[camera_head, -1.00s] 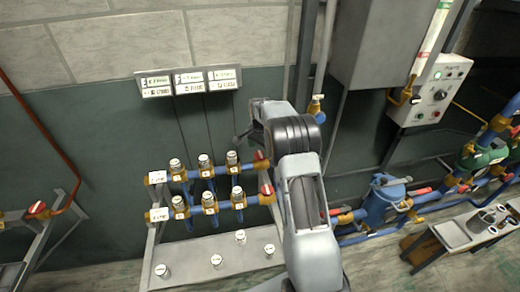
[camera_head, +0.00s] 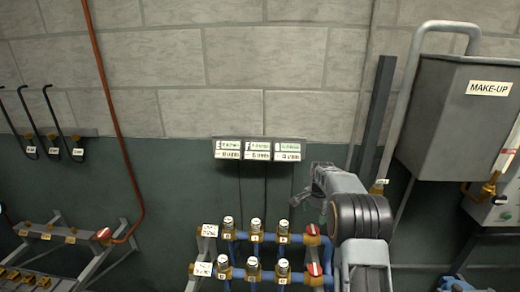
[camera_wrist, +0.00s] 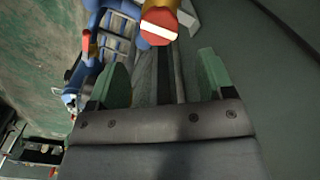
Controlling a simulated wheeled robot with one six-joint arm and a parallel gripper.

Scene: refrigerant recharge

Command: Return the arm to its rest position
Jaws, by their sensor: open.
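My gripper (camera_wrist: 163,82) is open in the wrist view, with its two green fingers apart and nothing between them. In the head view my grey arm rises at the lower right of the middle. Its wrist stands in front of the dark green wall, beside the upper right of the valve rack (camera_head: 208,232). The gripper's fingers are too small to read clearly there. In the wrist view, an orange-brown valve end with a red and white handle (camera_wrist: 158,27) shows just beyond the fingers; I cannot tell whether anything touches.
Three display panels (camera_head: 258,149) hang on the wall left of my wrist. A grey MAKE-UP tank (camera_head: 455,120) is at the right. A red pipe (camera_head: 108,100) and black hooks (camera_head: 50,120) are at the left. The wall between the red pipe and the panels is clear.

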